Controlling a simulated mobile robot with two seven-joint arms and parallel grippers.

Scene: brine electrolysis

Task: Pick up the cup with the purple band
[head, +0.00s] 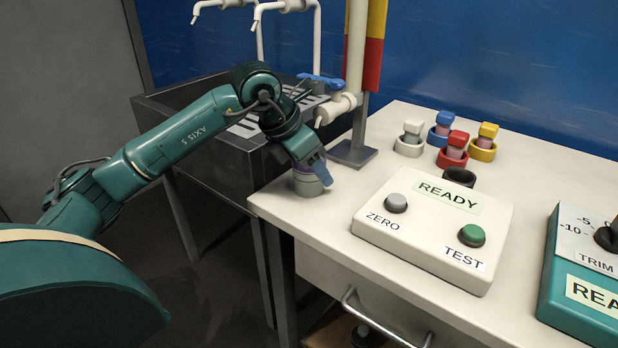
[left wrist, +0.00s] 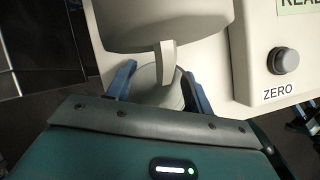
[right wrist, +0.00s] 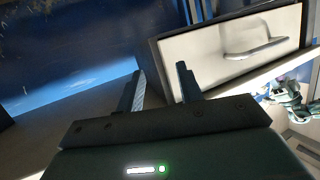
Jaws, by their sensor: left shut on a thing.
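The cup with the purple band (head: 307,187) is at the left corner of the white bench, below the white tap. It is grey and upright, and its purple band shows just under my fingers. My left gripper (head: 318,170) comes down over the cup and is shut on it. In the left wrist view the grey cup (left wrist: 158,82) sits between the two blue fingers, partly hidden by the tap's pale spout. The cup appears to stand on the bench top. My right gripper (right wrist: 160,88) is open and empty in the right wrist view, in front of a drawer with a handle (right wrist: 255,48).
A READY box (head: 435,225) with ZERO and TEST buttons lies to the right. Several coloured-ring holders stand behind, including a white one (head: 409,146). A dark sink (head: 190,135) adjoins the bench's left side.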

